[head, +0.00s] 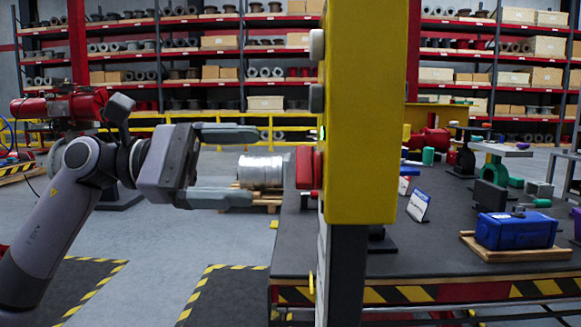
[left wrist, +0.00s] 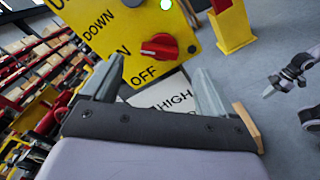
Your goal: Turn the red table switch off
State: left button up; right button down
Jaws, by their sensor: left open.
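The red switch (head: 306,167) sticks out from the left face of the yellow control panel (head: 362,110). In the left wrist view the switch (left wrist: 155,48) is a red knob above the word OFF, beside a partly hidden label ending in N. A green lamp (left wrist: 163,28) glows by the knob. I cannot tell which label the knob points to. My left gripper (head: 252,166) is open and empty, left of the switch and facing it, with a gap between. Its fingers (left wrist: 158,75) also show in the left wrist view. What seems my right gripper (left wrist: 275,84) shows small at right.
A dark work table (head: 460,225) stands right of and behind the panel, with a blue box (head: 515,230) on it. A silver can (head: 261,172) appears behind my left fingers. Shelves (head: 240,60) line the back.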

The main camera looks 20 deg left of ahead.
aim_at(314, 163)
pick_arm(q)
jog(key=p+x, duration=0.1)
jog(key=x, duration=0.4)
jog(key=shift+d+r, duration=0.1)
jog(key=shift+r, duration=0.05)
jog(key=shift+w+d, duration=0.15)
jog(key=shift+d, duration=0.4)
pick_arm(e)
jog(key=shift+s+r, duration=0.15)
jog(key=shift+s, duration=0.25)
pick_arm(q)
jog(key=c, duration=1.1)
jog(key=shift+o, duration=0.2)
pick_arm(e)
jog(key=shift+w+r, duration=0.1)
